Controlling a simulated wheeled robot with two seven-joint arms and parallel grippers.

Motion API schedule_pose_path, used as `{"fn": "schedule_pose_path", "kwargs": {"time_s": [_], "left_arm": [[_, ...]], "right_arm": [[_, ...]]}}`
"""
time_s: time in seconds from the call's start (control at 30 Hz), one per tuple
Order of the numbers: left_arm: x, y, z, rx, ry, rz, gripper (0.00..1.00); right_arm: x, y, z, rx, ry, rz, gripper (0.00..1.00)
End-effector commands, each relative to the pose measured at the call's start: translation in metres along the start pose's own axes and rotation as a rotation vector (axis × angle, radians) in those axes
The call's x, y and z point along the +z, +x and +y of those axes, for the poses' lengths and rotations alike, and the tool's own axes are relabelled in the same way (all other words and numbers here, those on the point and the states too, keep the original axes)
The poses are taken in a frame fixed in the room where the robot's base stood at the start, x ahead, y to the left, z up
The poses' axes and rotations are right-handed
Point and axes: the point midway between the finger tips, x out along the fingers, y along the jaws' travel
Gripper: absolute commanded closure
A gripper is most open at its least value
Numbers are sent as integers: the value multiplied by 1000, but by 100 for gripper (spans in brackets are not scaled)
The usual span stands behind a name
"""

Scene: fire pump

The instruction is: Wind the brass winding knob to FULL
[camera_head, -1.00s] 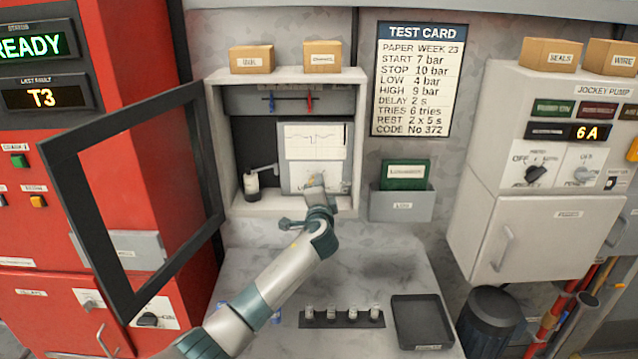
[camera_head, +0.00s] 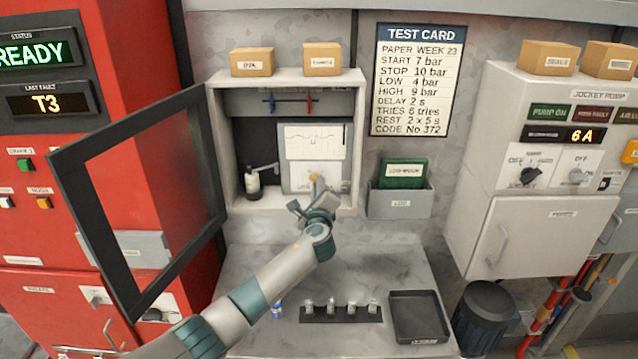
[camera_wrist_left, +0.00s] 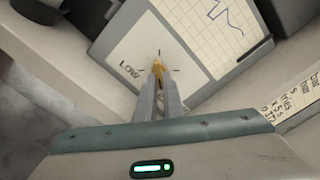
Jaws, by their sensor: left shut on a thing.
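The brass winding knob (camera_wrist_left: 158,67) is on the lower panel of the chart recorder (camera_head: 302,142), inside the open wall cabinet. My left gripper (camera_wrist_left: 159,88) is shut on the knob, its fingers on either side of it. In the left wrist view the word LOW shows on the panel to the left of the knob, with short tick marks around it. A FULL mark is not visible. In the head view my left gripper (camera_head: 318,190) covers part of the recorder's lower panel. My right gripper is not in view.
The black-framed cabinet door (camera_head: 75,205) stands open at the left. A small bottle (camera_head: 253,183) is left of the recorder in the cabinet. A green book (camera_head: 403,173) sits in a holder on the right. A dark tray (camera_head: 418,316) lies on the bench.

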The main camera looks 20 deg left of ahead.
Motion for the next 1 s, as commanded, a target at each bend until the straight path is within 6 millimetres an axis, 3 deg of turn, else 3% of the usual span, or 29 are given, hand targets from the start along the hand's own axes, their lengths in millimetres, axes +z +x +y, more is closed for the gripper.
{"fn": "schedule_pose_path", "kwargs": {"time_s": [0.67, 0.77, 1.0], "left_arm": [[-1, 0, 2, 1, 96, 2, 100], [-1, 0, 2, 1, 95, 2, 76], [0, 0, 2, 0, 95, 1, 73]], "right_arm": [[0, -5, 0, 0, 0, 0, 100], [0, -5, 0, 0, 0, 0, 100], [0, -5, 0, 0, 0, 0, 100]]}}
